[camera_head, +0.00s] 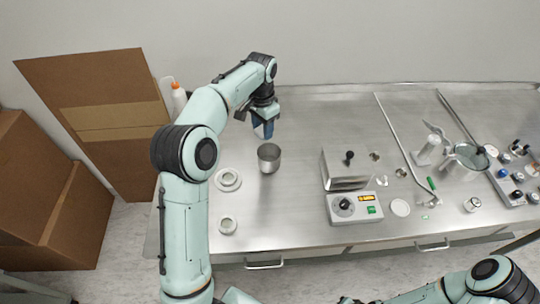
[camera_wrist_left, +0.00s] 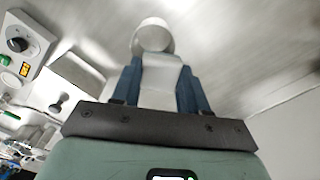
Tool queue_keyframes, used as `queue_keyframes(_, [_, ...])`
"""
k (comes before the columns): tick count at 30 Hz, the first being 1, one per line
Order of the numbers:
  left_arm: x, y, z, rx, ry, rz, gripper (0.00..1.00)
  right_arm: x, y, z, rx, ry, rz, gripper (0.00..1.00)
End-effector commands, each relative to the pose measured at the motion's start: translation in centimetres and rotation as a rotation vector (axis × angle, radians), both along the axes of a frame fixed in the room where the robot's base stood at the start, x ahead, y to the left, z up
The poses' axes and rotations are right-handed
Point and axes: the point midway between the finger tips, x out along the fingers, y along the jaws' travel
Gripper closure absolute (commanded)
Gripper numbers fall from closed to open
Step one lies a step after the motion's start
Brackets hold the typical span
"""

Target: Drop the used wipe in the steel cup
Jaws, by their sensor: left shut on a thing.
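The steel cup (camera_head: 269,158) stands upright on the steel bench, left of its middle. My left gripper (camera_head: 264,130) is above the bench, behind the cup in the head view and apart from it. In the left wrist view its blue fingers (camera_wrist_left: 160,88) are shut on a white wipe (camera_wrist_left: 160,78). The round cup (camera_wrist_left: 152,36) shows just beyond the wipe there. The wipe is hard to make out in the head view. My right arm shows at the bottom right of the head view, but its gripper is not visible.
White round dishes (camera_head: 228,180) sit left of the cup. A control box (camera_head: 354,207) with a knob and a metal block stand to its right. A bottle with an orange cap (camera_head: 179,97) stands at the back left. Bench between cup and box is clear.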

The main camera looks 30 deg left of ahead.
Motion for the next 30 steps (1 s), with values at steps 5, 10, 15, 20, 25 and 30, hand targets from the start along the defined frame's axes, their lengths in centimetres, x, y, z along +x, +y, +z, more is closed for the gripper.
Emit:
queue_keyframes(5, [0.0,0.0,-2.3,0.001,0.003,0.001,0.85,0.1,0.0,0.0,0.0,-0.001,0.0,1.0])
queue_keyframes(10, [0.0,0.0,-3.7,0.001,0.002,0.0,0.85,0.1,0.0,0.1,0.0,-0.001,0.0,1.0])
queue_keyframes(15, [0.0,0.0,-4.2,0.001,0.0,0.001,0.85,0.1,0.0,0.1,0.0,-0.001,0.0,1.0])
queue_keyframes(20, [0.0,0.0,-4.3,0.001,-0.001,0.001,0.85,0.1,0.0,0.1,-0.001,-0.002,0.0,1.0])
queue_keyframes(25, [0.0,0.0,-4.3,0.001,-0.001,0.001,0.27,0.1,0.0,0.1,-0.001,-0.002,0.0,1.0])
queue_keyframes(30, [0.0,0.0,-4.2,0.001,-0.001,0.001,0.27,0.1,0.0,0.1,-0.001,-0.002,0.0,1.0])
